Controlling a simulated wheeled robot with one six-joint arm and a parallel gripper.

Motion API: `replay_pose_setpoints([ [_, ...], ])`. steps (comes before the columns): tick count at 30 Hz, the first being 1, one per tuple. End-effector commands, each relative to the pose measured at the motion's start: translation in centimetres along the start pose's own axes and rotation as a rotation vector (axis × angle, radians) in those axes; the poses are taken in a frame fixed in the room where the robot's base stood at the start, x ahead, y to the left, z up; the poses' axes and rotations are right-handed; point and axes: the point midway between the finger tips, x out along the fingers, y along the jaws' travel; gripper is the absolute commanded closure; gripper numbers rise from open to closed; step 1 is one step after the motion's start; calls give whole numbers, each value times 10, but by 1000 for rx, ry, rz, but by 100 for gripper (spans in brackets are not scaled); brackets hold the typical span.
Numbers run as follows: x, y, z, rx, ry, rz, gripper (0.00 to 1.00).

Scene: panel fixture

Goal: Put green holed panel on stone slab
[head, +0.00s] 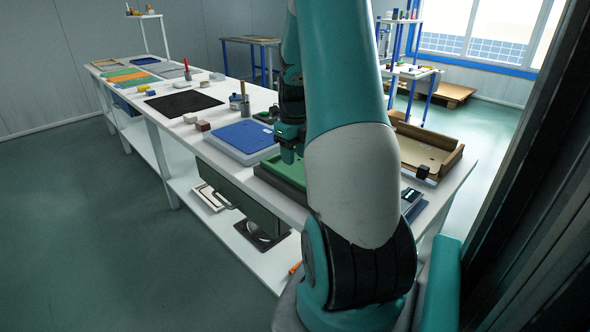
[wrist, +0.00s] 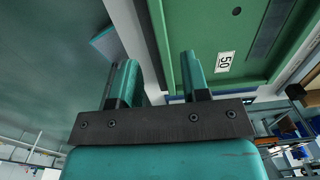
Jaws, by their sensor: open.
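The green holed panel (head: 284,172) lies near the table's front edge, largely hidden behind my arm in the head view. In the wrist view, the green panel (wrist: 223,35) fills the upper right, with a round hole, a dark slot and a white "50" label. My gripper (wrist: 158,62) is open and empty, with one finger over the panel's rim and the other outside its edge. In the head view my gripper (head: 288,152) is just above the panel; contact cannot be told. I cannot clearly identify the stone slab; a flat grey piece (head: 180,74) lies toward the table's far end.
A blue panel on a grey base (head: 242,138) lies beside the green panel. A brown tray (head: 428,150) stands to the right. A black mat (head: 183,103), small blocks (head: 203,126) and a cup (head: 236,102) are farther along the white table.

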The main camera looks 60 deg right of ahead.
Motion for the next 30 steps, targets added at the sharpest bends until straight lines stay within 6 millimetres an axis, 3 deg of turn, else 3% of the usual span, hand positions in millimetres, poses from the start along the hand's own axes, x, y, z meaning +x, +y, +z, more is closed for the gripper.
replay_pose_setpoints([
  [3,-25,0,1,0,-4,-3,58],
  [7,-40,0,0,0,-2,-1,58],
  [15,-49,1,0,-4,0,0,58],
  [18,-52,14,4,-88,-8,4,58],
  [20,-57,33,10,-218,-20,9,58],
  [23,-68,87,18,-577,-52,22,58],
  [26,-82,155,16,-1050,-101,34,58],
  [30,-98,246,-8,-1730,-184,41,58],
])
